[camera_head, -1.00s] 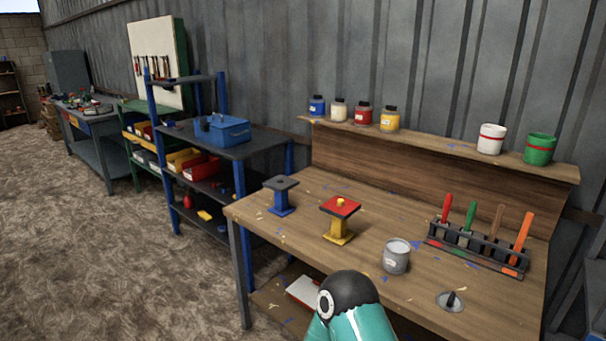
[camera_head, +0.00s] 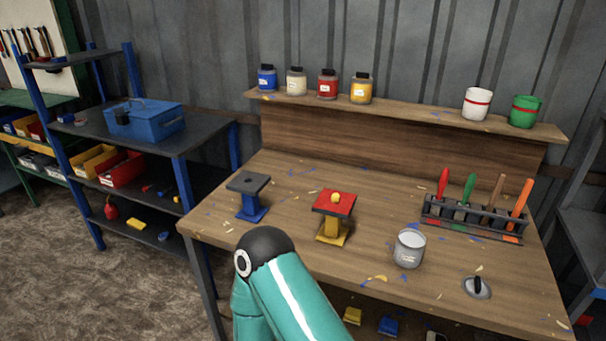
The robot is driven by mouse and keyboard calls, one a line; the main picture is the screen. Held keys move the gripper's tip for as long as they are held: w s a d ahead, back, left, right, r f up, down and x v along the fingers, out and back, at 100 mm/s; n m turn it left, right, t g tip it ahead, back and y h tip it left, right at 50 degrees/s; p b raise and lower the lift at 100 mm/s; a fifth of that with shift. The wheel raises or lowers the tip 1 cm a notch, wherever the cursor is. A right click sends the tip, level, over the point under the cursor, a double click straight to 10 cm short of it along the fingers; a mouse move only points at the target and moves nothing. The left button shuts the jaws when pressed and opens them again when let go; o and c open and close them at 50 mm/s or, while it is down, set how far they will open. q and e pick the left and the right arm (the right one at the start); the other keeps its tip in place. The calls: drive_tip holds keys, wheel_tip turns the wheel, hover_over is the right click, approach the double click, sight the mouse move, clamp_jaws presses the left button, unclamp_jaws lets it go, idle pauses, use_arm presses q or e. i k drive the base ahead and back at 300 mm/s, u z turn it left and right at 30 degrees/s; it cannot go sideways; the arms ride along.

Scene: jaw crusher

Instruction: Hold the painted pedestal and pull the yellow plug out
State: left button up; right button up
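The painted pedestal (camera_head: 333,219) stands upright on the wooden workbench, with a red square top and a yellow post and foot. The yellow plug (camera_head: 335,197) is a small round knob on the middle of the red top. A second pedestal (camera_head: 250,196), with a dark grey top and blue foot, stands to its left. One of my arms, a teal link with a black joint, rises at the bottom in front of the bench. Neither of my grippers shows.
A grey tin (camera_head: 409,249) stands right of the painted pedestal, with a small lid-like disc (camera_head: 477,287) near the front edge. A rack (camera_head: 470,220) holds colored-handled tools. Jars and cups line the shelf (camera_head: 420,117). A blue-framed shelf unit (camera_head: 208,132) stands left.

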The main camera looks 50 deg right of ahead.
sight(335, 197)
drive_tip(key=u, duration=0.6)
drive_tip(key=i, duration=0.2)
drive_tip(key=z, duration=2.45)
drive_tip(key=k, duration=0.6)
drive_tip(key=z, duration=0.15)
drive_tip(key=i, duration=0.55)
drive_tip(key=u, duration=0.2)
drive_tip(key=k, duration=0.55)
drive_tip(key=z, duration=0.2)
drive_tip(key=i, duration=0.45)
